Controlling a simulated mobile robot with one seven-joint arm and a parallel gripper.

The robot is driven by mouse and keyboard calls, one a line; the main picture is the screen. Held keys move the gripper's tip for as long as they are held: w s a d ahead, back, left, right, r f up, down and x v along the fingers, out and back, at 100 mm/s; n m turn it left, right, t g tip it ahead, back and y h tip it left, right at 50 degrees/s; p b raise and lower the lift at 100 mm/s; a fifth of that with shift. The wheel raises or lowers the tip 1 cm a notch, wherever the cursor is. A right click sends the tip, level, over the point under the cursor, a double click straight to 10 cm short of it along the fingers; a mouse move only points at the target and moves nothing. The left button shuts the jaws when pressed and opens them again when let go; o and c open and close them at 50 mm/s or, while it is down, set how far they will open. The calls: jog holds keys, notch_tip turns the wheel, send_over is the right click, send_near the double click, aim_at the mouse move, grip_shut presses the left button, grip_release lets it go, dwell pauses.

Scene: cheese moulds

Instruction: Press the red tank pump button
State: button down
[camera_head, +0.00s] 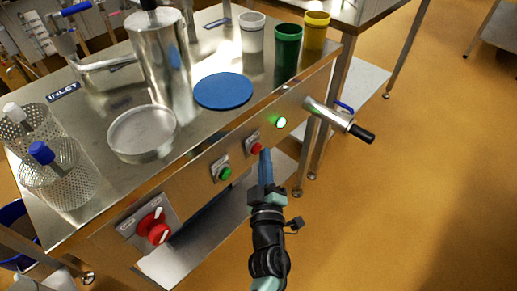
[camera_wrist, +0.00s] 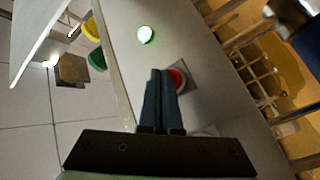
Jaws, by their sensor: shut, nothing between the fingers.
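The red pump button (camera_head: 257,148) sits in a small square plate on the front panel of the steel table. My gripper (camera_head: 265,152) is shut and empty, with its blue fingertips right at the red button in the head view. In the wrist view the red button (camera_wrist: 178,79) shows just right of my fingertips (camera_wrist: 160,73), partly hidden by them. I cannot tell whether the fingertips touch it.
A green button (camera_head: 225,173) and a red rotary switch (camera_head: 156,227) are left on the panel. A lit green lamp (camera_head: 281,122) and a steel handle with black grip (camera_head: 340,120) are right. Cups, a blue disc (camera_head: 223,91) and a steel tank (camera_head: 162,62) stand on top.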

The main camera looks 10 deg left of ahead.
jog(key=shift+w+a, duration=0.25)
jog(key=shift+a, duration=0.15)
dwell(0.5)
jog(key=shift+s+d, duration=0.1)
jog(key=shift+d, duration=0.05)
jog(key=shift+s+d+p, duration=0.45)
jog(key=shift+s+d, duration=0.05)
jog(key=shift+d, duration=0.15)
jog(key=shift+d, duration=0.1)
jog(key=s+d+p, duration=0.1)
jog(key=d, duration=0.1)
jog(key=s+d+p, duration=0.2)
jog(key=shift+p, duration=0.3)
dwell(0.7)
